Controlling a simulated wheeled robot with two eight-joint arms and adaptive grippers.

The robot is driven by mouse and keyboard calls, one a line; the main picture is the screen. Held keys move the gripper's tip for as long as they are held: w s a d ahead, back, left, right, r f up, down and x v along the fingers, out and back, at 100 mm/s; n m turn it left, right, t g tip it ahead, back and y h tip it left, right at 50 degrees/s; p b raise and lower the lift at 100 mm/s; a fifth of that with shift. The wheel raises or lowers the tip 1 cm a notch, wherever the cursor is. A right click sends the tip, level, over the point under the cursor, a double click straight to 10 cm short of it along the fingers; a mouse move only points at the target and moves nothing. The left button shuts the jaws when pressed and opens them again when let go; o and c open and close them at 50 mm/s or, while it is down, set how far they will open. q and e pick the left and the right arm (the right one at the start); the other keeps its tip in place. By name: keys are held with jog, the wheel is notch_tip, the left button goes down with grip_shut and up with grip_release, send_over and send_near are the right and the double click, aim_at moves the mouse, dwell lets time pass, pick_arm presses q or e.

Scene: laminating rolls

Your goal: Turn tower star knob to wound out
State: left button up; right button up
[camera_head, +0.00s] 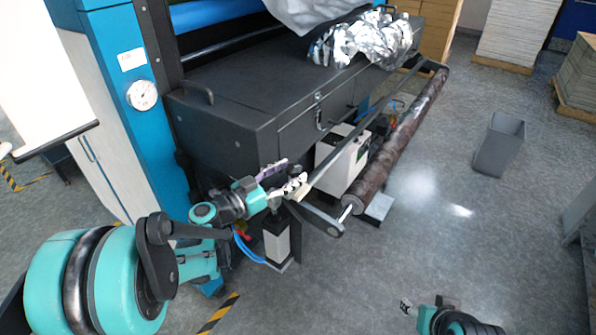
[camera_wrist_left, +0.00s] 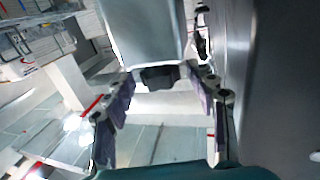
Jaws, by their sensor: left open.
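My left gripper (camera_head: 282,178) is at the near end of the dark machine, below its box-like housing (camera_head: 225,110). It is open, with a purple finger and a pale finger spread apart. A small dark part (camera_head: 296,171) shows close to the fingertips; I cannot tell whether it is the star knob. In the left wrist view the open gripper (camera_wrist_left: 162,135) has nothing clearly between its fingers. No star shape can be made out there. My right gripper (camera_head: 406,306) is at the bottom edge of the head view, small and partly cut off, over the floor.
A long dark roller (camera_head: 400,140) runs along the machine's right side, near a black arm (camera_head: 318,218). A white box (camera_head: 340,160) stands under the housing. A blue column with a gauge (camera_head: 142,95) is at left. A grey bin (camera_head: 499,145) stands on open floor at right.

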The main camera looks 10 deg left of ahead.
pick_arm(q)
jog(key=shift+x, duration=1.1)
jog(key=c, duration=1.2)
